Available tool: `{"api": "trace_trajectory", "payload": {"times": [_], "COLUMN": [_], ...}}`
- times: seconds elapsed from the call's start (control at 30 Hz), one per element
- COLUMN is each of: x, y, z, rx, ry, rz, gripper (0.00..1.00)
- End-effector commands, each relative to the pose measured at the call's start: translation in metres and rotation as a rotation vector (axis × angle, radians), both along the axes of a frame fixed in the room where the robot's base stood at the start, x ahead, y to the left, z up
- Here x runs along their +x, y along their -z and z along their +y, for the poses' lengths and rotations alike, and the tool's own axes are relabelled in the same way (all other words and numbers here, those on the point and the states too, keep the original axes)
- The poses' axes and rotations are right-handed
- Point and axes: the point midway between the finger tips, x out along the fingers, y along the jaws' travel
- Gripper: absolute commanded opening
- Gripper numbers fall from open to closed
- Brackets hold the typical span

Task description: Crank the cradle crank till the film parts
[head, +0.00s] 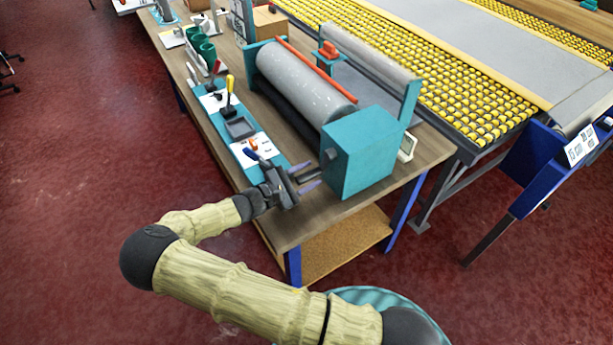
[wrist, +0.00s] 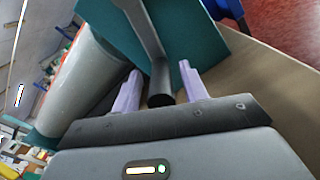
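A teal cradle (head: 362,155) holds a long grey speckled roll (head: 300,80) at the table's near end. The crank's dark grip (head: 307,176) sticks out from the cradle's end box toward my gripper. In the wrist view the crank grip (wrist: 160,85) stands between my two pale fingers, joined to a grey crank arm (wrist: 142,28). My gripper (head: 306,177) is open around the grip, with a gap showing on both sides in the wrist view (wrist: 160,82). I cannot tell the film apart from the roll's surface.
A blue mat (head: 235,150) with small tools and white cards lies left of the cradle. A red bar (head: 313,70) runs above the roll. A yellow roller conveyor (head: 440,85) stands to the right. Red floor (head: 90,190) is clear at left.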

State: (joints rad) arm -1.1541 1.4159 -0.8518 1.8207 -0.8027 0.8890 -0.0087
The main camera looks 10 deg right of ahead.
Motion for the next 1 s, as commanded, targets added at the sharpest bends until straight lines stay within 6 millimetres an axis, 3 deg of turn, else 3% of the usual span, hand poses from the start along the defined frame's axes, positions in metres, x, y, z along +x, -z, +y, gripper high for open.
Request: {"api": "trace_trajectory", "payload": {"times": [0.3,0.47,1.0], "x": [-0.001,-0.005,-0.045], "y": [0.001,0.002,0.002], "z": [0.0,0.012,0.106], "rx": [0.0,0.001,0.003], "ry": [0.002,-0.001,-0.003], "rz": [0.0,-0.001,0.0], "gripper": [0.44,0.44,0.44]}}
